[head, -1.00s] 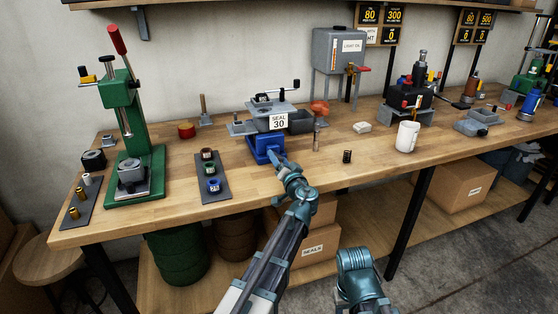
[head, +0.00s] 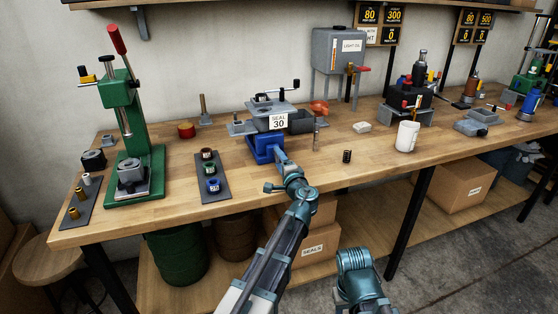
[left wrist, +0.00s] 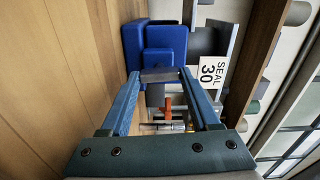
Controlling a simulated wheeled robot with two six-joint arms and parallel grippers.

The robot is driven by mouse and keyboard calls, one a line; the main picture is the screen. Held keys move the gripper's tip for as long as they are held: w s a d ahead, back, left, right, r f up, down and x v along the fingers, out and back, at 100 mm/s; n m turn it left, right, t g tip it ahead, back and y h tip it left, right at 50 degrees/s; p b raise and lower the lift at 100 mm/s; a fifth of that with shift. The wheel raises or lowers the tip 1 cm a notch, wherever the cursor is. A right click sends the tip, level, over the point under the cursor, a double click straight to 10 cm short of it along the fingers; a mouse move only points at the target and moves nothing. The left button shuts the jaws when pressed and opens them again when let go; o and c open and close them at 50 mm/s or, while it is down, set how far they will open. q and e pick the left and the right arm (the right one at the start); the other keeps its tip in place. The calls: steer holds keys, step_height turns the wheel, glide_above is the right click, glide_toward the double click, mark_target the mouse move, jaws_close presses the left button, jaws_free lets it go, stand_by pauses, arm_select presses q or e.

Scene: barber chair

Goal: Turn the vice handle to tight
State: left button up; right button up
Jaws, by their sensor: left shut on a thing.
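The blue vice (head: 262,148) stands on the bench near its front edge, and its blue body also shows in the left wrist view (left wrist: 165,48). My left gripper (head: 281,158) is at the front of the vice. In the left wrist view the fingertips of my left gripper (left wrist: 162,75) close on a grey piece at the vice's front, which I take to be the vice handle (left wrist: 160,75). The gripper hides most of the handle, so its angle is unclear. My right arm shows low in the head view, its gripper out of sight.
A sign reading SEAL 30 (head: 278,122) stands just behind the vice. A dark mat (head: 212,190) with several small rings lies to the left. A black spring (head: 347,156) and a white mug (head: 407,136) stand to the right.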

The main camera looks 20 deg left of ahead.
arm_select(q)
steer(key=shift+m, duration=0.6)
steer(key=o, duration=1.4)
steer(key=shift+c, duration=0.2)
steer(key=v, duration=1.4)
